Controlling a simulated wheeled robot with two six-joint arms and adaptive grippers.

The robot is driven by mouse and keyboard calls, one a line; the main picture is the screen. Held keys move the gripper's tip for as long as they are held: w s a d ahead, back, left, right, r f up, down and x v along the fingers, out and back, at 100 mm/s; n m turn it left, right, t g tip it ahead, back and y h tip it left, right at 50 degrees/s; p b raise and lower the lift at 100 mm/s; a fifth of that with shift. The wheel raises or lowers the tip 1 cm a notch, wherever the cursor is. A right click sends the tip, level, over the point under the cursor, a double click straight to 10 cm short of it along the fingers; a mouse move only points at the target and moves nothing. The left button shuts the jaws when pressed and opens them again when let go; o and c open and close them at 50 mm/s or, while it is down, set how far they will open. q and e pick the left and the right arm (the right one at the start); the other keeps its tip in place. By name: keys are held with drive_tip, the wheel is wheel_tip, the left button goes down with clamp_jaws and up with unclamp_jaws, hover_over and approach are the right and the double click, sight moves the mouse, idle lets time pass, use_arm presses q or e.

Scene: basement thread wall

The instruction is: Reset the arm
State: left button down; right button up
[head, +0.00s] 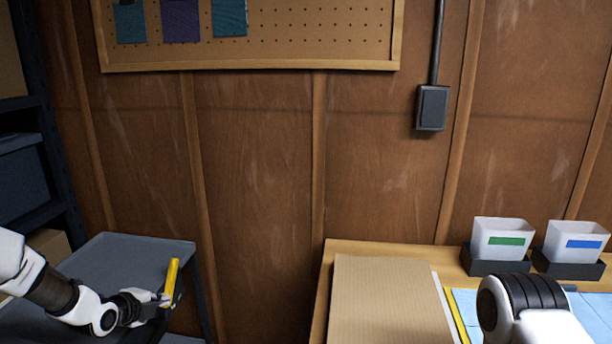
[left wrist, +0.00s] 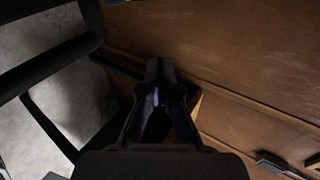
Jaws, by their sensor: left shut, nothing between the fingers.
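My left arm comes in from the left in the head view, over the grey cart top (head: 125,252). My left gripper (head: 172,297) is at the cart's right side, with its fingers shut and nothing held. A yellow upright piece (head: 172,276) shows right at the gripper; I cannot tell what it belongs to. In the left wrist view the dark fingers (left wrist: 158,75) are close together, with the wood wall behind and the floor at left. Part of my right arm shows at the lower right of the head view; its gripper is out of view.
A wooden bench (head: 326,275) holds a cardboard sheet (head: 385,300) and two white bins, one with a green label (head: 502,241) and one with a blue label (head: 578,243). A pegboard (head: 300,35) and a dark box (head: 432,108) are on the wall. A gap separates cart and bench.

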use_arm(q)
drive_tip(key=s+d+f+n+g+p, duration=0.1)
drive_tip(key=s+d+f+g, duration=0.1)
drive_tip(key=s+d+f, duration=0.35)
drive_tip(key=s+d+f+n+g+p, duration=0.1)
drive_tip(key=s+d+f+n+g, duration=0.15)
drive_tip(key=s+f, duration=0.55)
drive_tip(key=s+d+f+n+g+p, duration=0.1)
drive_tip(key=s+d+f+g, duration=0.3)
drive_tip(key=s, duration=0.6)
drive_tip(key=s+d+n+g+y+p, duration=0.1)
drive_tip(key=s+n+g+y, duration=0.1)
drive_tip(key=s+n, duration=1.4)
drive_tip(key=s, duration=0.2)
drive_tip(key=shift+s+d+r, duration=0.25)
drive_tip(key=shift+s, duration=0.1)
drive_tip(key=shift+g, duration=0.25)
